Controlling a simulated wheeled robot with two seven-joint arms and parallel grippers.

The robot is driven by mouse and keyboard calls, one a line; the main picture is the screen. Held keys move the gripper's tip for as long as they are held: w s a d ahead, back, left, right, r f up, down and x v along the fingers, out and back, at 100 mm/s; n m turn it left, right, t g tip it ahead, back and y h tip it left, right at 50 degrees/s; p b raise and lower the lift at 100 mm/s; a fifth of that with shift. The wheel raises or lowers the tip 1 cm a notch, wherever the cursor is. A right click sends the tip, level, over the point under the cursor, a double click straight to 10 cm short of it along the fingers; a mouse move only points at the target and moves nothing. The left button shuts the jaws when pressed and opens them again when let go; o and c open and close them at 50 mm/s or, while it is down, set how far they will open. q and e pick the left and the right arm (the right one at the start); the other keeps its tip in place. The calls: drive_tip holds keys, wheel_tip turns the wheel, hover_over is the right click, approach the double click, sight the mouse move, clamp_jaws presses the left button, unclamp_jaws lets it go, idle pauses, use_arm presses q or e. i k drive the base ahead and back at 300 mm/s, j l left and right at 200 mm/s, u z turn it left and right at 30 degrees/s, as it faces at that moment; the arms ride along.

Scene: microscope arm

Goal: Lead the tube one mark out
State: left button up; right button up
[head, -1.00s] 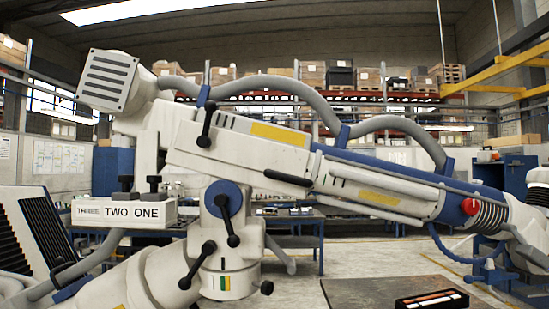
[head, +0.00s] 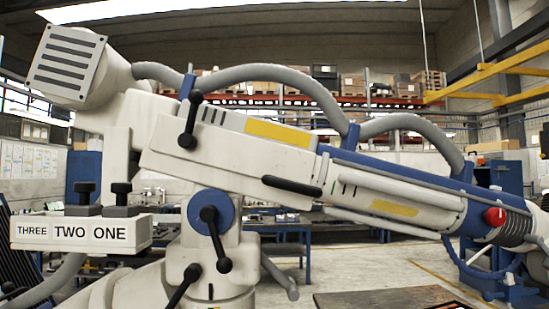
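A large white and blue microscope arm fills the view. Its slanting tube runs down to the right, with a pale inner section (head: 375,197) under a blue upper rail (head: 400,173). A red knob (head: 495,216) sits near its lower end, beside dark bellows (head: 517,228). A white box (head: 80,234) marked THREE, TWO, ONE hangs at the left, with two black knobs on top. Black levers (head: 208,228) stand at the blue pivot. A black handle (head: 291,187) lies along the tube. Neither of my grippers is in view.
Grey hoses (head: 270,78) loop above the arm. A square vented head (head: 66,60) sits at upper left. A dark tray with an orange edge (head: 440,305) is cut off at the lower right. Open floor lies behind, with shelves of boxes (head: 350,90) farther back.

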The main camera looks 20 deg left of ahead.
sight(75, 67)
drive_tip(key=i+j+z, duration=0.1)
drive_tip(key=j, duration=0.25)
drive_tip(key=i+j+z, duration=0.25)
drive_tip(key=i+j, duration=0.15)
drive_tip(key=j, duration=0.35)
drive_tip(key=i+j+z, duration=0.1)
drive_tip(key=j, duration=0.3)
drive_tip(key=i+j+z, duration=0.15)
drive_tip(key=j, duration=0.25)
drive_tip(key=k+l+u, duration=0.1)
drive_tip(key=u, duration=0.15)
drive_tip(key=k+u, duration=0.3)
drive_tip(key=i+j+z, duration=0.15)
drive_tip(key=z, duration=1.15)
